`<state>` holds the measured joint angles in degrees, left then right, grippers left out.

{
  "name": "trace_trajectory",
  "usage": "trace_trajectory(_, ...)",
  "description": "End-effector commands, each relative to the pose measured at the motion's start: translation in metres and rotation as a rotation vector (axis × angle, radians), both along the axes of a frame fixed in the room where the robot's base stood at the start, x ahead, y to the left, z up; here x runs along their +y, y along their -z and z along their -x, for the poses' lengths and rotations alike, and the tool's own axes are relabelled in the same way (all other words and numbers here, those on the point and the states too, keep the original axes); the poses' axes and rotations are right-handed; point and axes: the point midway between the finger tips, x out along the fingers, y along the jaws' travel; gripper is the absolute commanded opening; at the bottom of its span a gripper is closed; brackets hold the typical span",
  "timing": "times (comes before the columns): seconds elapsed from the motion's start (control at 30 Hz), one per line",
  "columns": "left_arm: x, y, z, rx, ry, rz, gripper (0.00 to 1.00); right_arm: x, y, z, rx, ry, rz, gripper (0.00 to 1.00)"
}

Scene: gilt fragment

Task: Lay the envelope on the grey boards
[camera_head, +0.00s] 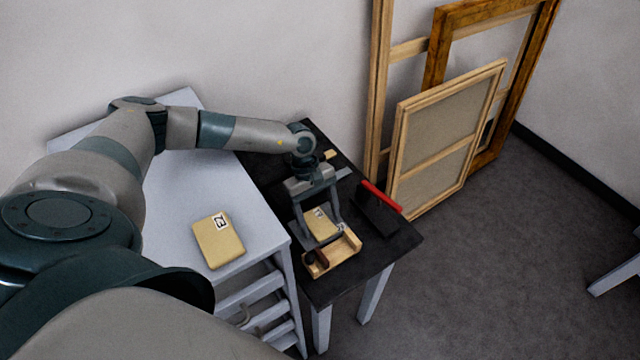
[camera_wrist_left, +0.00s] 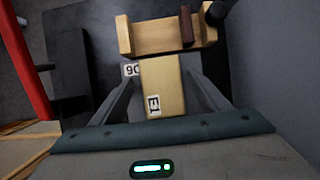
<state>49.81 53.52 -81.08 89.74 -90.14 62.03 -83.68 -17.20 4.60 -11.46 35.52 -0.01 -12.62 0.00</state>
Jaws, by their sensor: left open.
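A tan envelope (camera_head: 321,222) with a small white label is at the wooden tray on the black table. In the left wrist view a tan envelope (camera_wrist_left: 163,82) with a label lies between the fingers. My left gripper (camera_head: 323,233) points down there, open, with a finger on each side; contact cannot be told. Another tan envelope (camera_head: 219,243), labelled 73, lies flat on the light grey surface (camera_head: 180,205), which has grey slats (camera_head: 250,291) below. My right gripper is not in view.
The wooden tray (camera_head: 347,254) holds a dark brown piece (camera_wrist_left: 187,28). A black object with a red edge (camera_head: 381,201) stands at its right. Wooden frames (camera_head: 445,140) lean on the wall. The light grey surface has free room around its envelope.

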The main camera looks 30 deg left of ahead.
Motion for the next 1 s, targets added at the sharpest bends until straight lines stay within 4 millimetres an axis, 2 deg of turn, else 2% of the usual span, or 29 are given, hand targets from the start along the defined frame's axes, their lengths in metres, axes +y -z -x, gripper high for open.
trace_trajectory(0.27, 0.012, -0.027, -0.006, -0.004, -0.001, 0.001, 0.69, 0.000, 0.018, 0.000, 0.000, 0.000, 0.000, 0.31)
trace_trajectory(0.7, 0.037, -0.096, -0.017, -0.003, 0.000, 0.000, 0.69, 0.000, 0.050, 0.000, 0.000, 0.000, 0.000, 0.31)
trace_trajectory(1.0, 0.042, -0.112, -0.018, 0.000, 0.001, 0.000, 0.69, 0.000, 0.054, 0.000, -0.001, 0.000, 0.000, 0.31)
